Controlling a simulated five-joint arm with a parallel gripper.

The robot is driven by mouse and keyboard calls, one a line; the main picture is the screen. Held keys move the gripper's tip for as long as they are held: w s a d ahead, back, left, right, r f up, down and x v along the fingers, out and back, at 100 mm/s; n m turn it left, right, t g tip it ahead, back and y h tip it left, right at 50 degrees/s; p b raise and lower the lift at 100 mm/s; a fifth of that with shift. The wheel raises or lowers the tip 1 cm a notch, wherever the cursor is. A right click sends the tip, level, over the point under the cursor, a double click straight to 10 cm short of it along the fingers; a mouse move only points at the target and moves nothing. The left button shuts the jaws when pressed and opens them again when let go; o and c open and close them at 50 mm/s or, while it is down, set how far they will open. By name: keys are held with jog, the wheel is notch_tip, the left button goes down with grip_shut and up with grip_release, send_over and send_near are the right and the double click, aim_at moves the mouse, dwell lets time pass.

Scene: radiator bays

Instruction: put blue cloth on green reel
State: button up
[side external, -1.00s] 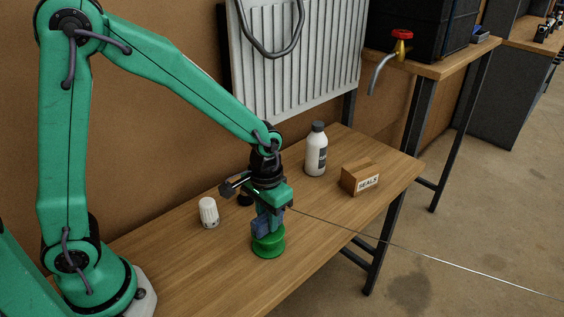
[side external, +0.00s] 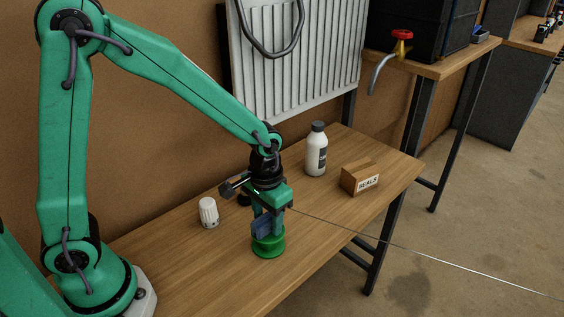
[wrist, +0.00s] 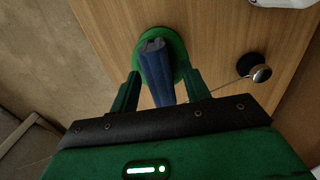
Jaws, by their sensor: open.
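The green reel (side external: 268,247) stands on the wooden bench near its front edge. The blue cloth (side external: 261,228) is a folded dark blue bundle resting on the reel. In the wrist view the cloth (wrist: 157,68) lies over the middle of the reel (wrist: 177,45), whose green rim shows around it. My gripper (side external: 268,219) is directly above the reel, pointing down, with its fingers on either side of the cloth. In the wrist view my gripper (wrist: 160,84) is open, with gaps between the fingers and the cloth.
A white bottle (side external: 316,150) and a box marked SEALS (side external: 360,178) stand toward the bench's right end. A thin rod or wire (side external: 400,247) runs out past the bench edge. A radiator (side external: 290,60) stands behind.

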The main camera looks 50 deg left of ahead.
aim_at(263, 216)
notch_tip(263, 216, up, 12)
dwell(0.6)
jog(key=shift+r, duration=0.1)
dwell(0.4)
jog(key=s+a+r+t, duration=0.2)
jog(key=s+a, duration=0.2)
jog(key=s, duration=0.2)
jog(key=s+a+r+t, duration=0.3)
jog(key=s+a, duration=0.1)
jog(key=s, duration=0.2)
jog(key=shift+s+a+r+t, duration=0.25)
jog(key=shift+s+r+t, duration=0.05)
